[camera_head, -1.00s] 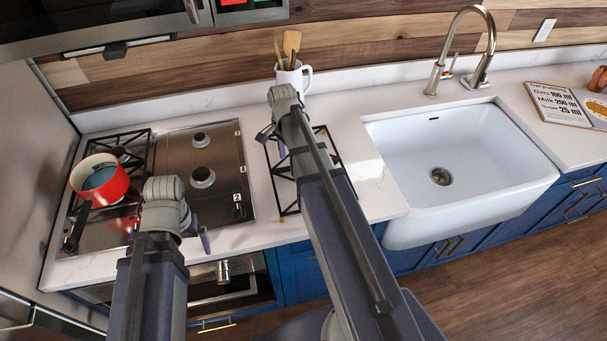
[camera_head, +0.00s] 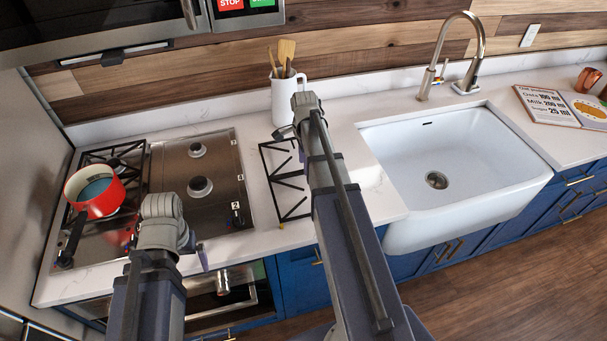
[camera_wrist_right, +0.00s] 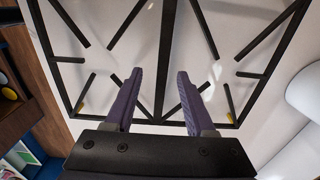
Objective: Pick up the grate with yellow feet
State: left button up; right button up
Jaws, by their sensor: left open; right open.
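The black grate (camera_head: 286,184) lies flat on the white counter between the cooktop and the sink. My right arm hides its right part in the head view. In the right wrist view the grate (camera_wrist_right: 164,60) fills much of the picture, and small yellow feet show at its near corners. My right gripper (camera_wrist_right: 159,85) is open and empty above the grate, one purple finger on each side of its middle bar. I cannot tell how high above it the fingers are. My left gripper (camera_head: 200,255) is at the cooktop's front edge, away from the grate, and mostly hidden by its wrist.
The cooktop (camera_head: 218,160) left of the grate has bare burners on its right side and a red pot (camera_head: 98,205) on its left. A white mug (camera_head: 287,92) with wooden utensils stands behind the grate. The white sink (camera_head: 450,150) is to the right.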

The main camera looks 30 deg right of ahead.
jog(key=shift+w+f+b, duration=0.15)
jog(key=shift+f+b, duration=1.15)
jog(key=shift+f, duration=0.05)
jog(key=shift+w+f+b, duration=0.1)
jog(key=shift+f+b, duration=1.2)
jog(key=shift+r, duration=0.1)
grip_shut()
